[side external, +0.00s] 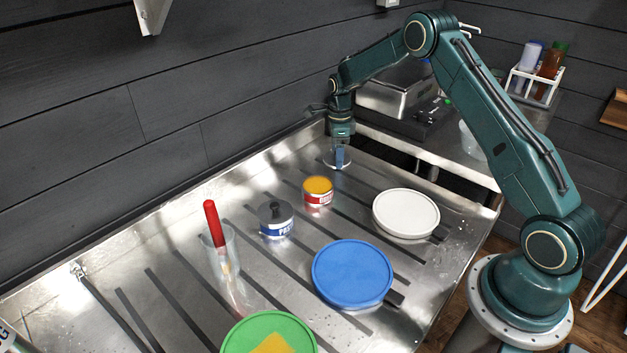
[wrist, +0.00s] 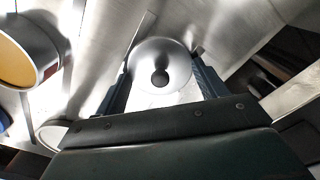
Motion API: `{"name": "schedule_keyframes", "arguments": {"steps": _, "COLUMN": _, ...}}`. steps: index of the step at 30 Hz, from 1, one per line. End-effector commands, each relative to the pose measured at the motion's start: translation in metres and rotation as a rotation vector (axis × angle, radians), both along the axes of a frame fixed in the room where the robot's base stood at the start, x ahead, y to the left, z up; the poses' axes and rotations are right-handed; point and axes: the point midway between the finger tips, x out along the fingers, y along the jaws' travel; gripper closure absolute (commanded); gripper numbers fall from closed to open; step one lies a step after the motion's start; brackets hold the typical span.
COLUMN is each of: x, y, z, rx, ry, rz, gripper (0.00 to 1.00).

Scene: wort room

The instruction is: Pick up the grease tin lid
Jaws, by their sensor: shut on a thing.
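The grease tin lid (wrist: 142,58) is a round silvery disc with a small dark knob in its middle. In the wrist view it sits between the two fingers of my gripper (wrist: 160,72), which touch its sides. In the side view my gripper (side external: 338,159) points down at the far end of the steel top, shut on the lid, which is mostly hidden there. I cannot tell whether the lid touches the steel. An open red tin with orange grease (side external: 318,191) stands nearer the camera; it also shows at the left of the wrist view (wrist: 22,52).
A blue-labelled tin (side external: 276,220) wears a dark knobbed lid. A clear beaker (side external: 228,268) holds a red-handled tool. White (side external: 406,214), blue (side external: 352,275) and green (side external: 255,327) round pieces lie in front. A scale (side external: 395,98) stands behind the far edge.

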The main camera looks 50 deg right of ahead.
Motion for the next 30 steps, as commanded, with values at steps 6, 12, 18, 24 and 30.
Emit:
{"name": "schedule_keyframes", "arguments": {"steps": 6, "x": 0.001, "y": 0.0, "z": 0.01, "rx": -0.001, "ry": -0.002, "rz": 0.0, "gripper": 0.5}}
{"name": "schedule_keyframes", "arguments": {"steps": 12, "x": 0.001, "y": 0.0, "z": 0.034, "rx": -0.001, "ry": -0.004, "rz": 0.0, "gripper": 0.5}}
{"name": "schedule_keyframes", "arguments": {"steps": 18, "x": 0.001, "y": -0.001, "z": 0.071, "rx": -0.002, "ry": -0.005, "rz": 0.0, "gripper": 0.5}}
{"name": "schedule_keyframes", "arguments": {"steps": 24, "x": 0.001, "y": 0.0, "z": 0.116, "rx": -0.001, "ry": -0.004, "rz": 0.0, "gripper": 0.5}}
{"name": "schedule_keyframes", "arguments": {"steps": 30, "x": 0.001, "y": 0.0, "z": 0.156, "rx": -0.001, "ry": -0.004, "rz": 0.0, "gripper": 0.5}}
